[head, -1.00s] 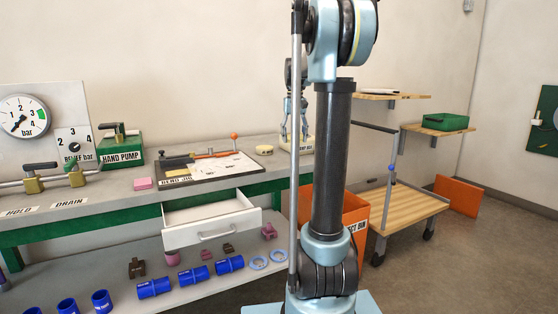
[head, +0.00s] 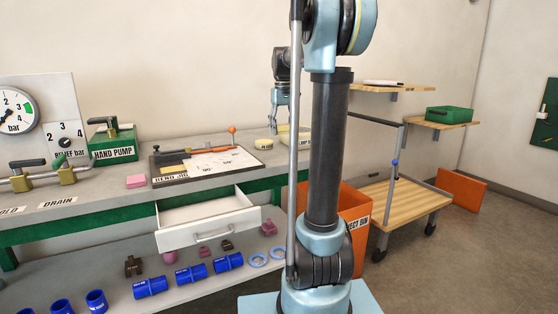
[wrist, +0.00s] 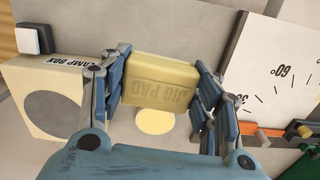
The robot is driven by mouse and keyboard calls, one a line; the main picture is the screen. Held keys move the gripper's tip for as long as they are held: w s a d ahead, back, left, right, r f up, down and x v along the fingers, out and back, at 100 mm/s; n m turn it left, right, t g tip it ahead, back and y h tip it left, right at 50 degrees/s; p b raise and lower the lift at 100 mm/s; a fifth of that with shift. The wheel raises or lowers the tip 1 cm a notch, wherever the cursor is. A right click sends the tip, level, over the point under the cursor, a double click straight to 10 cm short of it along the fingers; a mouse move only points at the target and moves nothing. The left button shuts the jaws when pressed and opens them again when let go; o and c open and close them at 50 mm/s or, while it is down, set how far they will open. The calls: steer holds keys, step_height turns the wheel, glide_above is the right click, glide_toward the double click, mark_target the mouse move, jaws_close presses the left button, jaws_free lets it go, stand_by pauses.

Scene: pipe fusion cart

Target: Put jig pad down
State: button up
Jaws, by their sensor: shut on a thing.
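The jig pad (wrist: 162,82) is a pale yellow block with its name on its face, upside down in the wrist view. My gripper (wrist: 160,62) is shut on it, with a finger at each side. In the head view my gripper (head: 275,122) is over the back right of the bench, and the pad cannot be made out clearly. A round yellow disc (wrist: 157,121) shows just beyond the pad in the wrist view; in the head view it lies on the bench right of the bend jig board (head: 160,182). Whether the pad touches anything is unclear.
The lamp box (wrist: 62,72) stands close to my gripper, left in the wrist view. The bend jig board's white angle sheet (wrist: 275,65) is at the right. An open drawer (head: 205,236) juts from the bench front. An orange bin (head: 354,208) stands beside the bench.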

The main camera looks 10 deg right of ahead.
mark_target(280, 157)
steer(key=shift+s+a+f+n, duration=0.2)
steer(key=shift+a+n, duration=0.2)
steer(key=shift+a, duration=0.15)
steer(key=shift+f, duration=4.75)
steer(key=o, duration=1.1)
steer(key=shift+f, duration=0.1)
